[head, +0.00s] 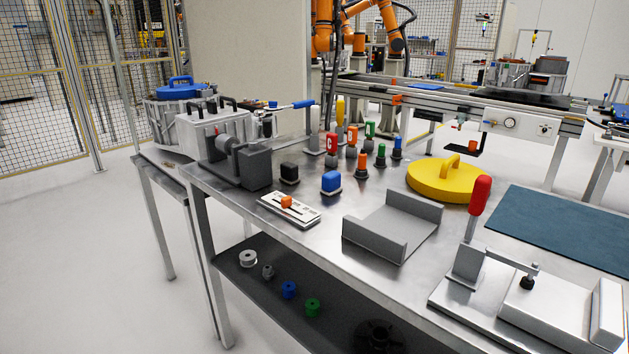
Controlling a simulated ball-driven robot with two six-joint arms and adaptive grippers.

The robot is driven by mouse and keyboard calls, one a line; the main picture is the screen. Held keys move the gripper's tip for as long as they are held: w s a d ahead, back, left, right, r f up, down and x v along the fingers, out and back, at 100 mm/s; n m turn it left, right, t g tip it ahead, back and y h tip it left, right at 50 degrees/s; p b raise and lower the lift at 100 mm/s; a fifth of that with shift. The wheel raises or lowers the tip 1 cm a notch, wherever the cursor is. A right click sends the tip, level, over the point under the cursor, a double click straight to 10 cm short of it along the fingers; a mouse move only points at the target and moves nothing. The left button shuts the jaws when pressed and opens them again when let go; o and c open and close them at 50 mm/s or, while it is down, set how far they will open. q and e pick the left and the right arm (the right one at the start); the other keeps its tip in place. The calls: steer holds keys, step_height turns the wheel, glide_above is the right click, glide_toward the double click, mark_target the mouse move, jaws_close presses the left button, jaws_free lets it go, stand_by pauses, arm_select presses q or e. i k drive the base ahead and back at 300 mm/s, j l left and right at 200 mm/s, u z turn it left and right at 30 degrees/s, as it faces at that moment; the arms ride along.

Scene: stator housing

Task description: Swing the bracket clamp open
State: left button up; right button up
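A toggle clamp with a red handle (480,195) stands at the front right of the metal table. The handle is upright, leaning slightly right. Its clamp arm (512,260) reaches to the right, and the dark tip (527,283) is down at the top of a grey metal block (550,305). The clamp's upright bracket (467,263) and the block sit on a flat base plate (450,303). The right end of this fixture is close to the picture edge. Neither of my grippers is in view.
A grey U-shaped tray (385,239) lies left of the clamp, with a yellow round lid (449,180) behind. A dark teal mat (570,232) covers the table behind the clamp. Another clamp with a blue handle (303,104) is at the back left.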

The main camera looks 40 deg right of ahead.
mark_target(478, 202)
steer(key=z, duration=1.5)
steer(key=i+j+z, duration=0.15)
steer(key=z, duration=0.3)
steer(key=i+j+z, duration=0.15)
steer(key=z, duration=0.35)
steer(key=j+z, duration=0.45)
steer(key=i+j+z, duration=0.1)
steer(key=z, duration=0.35)
steer(key=j, duration=0.65)
